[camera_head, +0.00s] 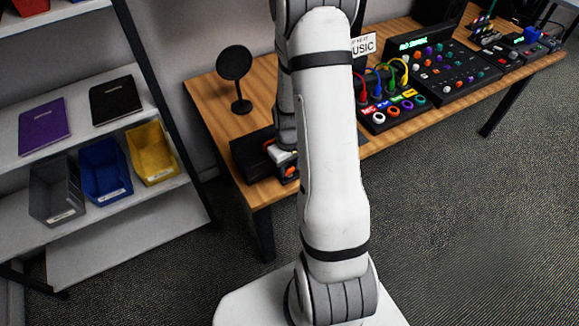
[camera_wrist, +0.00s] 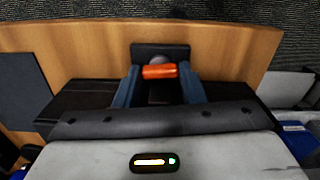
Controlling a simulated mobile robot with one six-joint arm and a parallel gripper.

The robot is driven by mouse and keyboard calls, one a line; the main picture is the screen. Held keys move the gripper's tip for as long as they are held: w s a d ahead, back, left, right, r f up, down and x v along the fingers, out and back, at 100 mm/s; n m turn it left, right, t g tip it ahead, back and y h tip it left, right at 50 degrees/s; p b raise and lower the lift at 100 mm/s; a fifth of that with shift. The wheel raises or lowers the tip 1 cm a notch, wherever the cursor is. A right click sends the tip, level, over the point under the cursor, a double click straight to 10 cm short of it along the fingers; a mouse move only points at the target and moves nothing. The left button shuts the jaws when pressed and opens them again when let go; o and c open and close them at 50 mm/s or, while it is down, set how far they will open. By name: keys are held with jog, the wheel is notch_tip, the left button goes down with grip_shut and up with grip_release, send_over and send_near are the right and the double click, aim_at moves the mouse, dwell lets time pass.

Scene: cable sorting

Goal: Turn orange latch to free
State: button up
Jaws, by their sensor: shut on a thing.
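The orange latch (camera_wrist: 158,72) is a short bar lying crosswise between the two fingertips of my gripper (camera_wrist: 160,77) in the wrist view. The fingers are shut on it, one at each end. A dark plate and a grey round part show just behind the latch. In the head view a small orange part of the latch (camera_head: 291,171) shows at the near left end of the wooden table, beside a black box (camera_head: 252,158). My arm hides most of my gripper (camera_head: 286,160) there.
A round black disc on a stand (camera_head: 235,66) stands behind the box on the table (camera_head: 205,92). A mixer with coloured cables (camera_head: 392,112) and a black control panel (camera_head: 440,70) are to the right. A shelf with grey, blue and yellow bins (camera_head: 153,153) stands left.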

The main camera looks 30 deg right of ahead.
aim_at(289, 169)
jog(key=shift+m, duration=0.8)
jog(key=o, duration=1)
jog(key=shift+r, duration=3.9)
